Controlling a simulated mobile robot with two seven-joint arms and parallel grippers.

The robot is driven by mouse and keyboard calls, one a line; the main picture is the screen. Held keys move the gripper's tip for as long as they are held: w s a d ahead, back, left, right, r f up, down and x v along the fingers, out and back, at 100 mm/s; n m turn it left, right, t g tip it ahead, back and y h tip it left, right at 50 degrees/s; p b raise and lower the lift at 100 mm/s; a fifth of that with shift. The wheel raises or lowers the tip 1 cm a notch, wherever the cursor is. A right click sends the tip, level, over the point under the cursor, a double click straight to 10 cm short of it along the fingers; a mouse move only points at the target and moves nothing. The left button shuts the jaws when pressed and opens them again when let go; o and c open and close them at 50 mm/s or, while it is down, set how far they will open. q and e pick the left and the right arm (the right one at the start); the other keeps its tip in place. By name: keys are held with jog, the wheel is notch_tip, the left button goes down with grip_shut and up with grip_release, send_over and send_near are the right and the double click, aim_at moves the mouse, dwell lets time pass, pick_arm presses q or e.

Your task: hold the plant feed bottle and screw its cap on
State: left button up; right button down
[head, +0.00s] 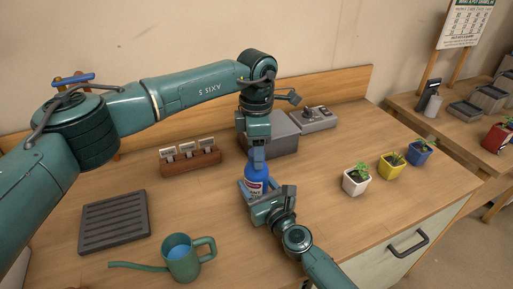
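The plant feed bottle (256,181) is blue with a white and red label and stands upright near the middle of the bench. My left gripper (258,160) points straight down over the top of the bottle and covers it. The cap cannot be made out there, and the gap between the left fingers is hidden. My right gripper (268,203) is at the lower part of the bottle, reaching in from the front right, and overlaps it in the picture. Its fingertips are mostly hidden, so its grip on the bottle cannot be confirmed.
A green watering can (184,260) and a dark slatted tray (114,222) are at the left. A wooden label rack (190,161) and grey box (285,139) stand behind. White (355,182), yellow (391,167) and blue (419,153) pots line the right. Bench front right is clear.

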pick_arm(q)
jog(key=shift+o, duration=0.5)
notch_tip(320, 180, up, 12)
dwell(0.3)
pick_arm(e)
jog(key=shift+c, duration=2.2)
grip_release()
jog(key=v, duration=1.2)
jog(key=shift+s+f, duration=0.1)
jog(key=shift+f, duration=0.05)
jog(key=shift+s+d, duration=0.25)
jog(key=shift+s, duration=0.2)
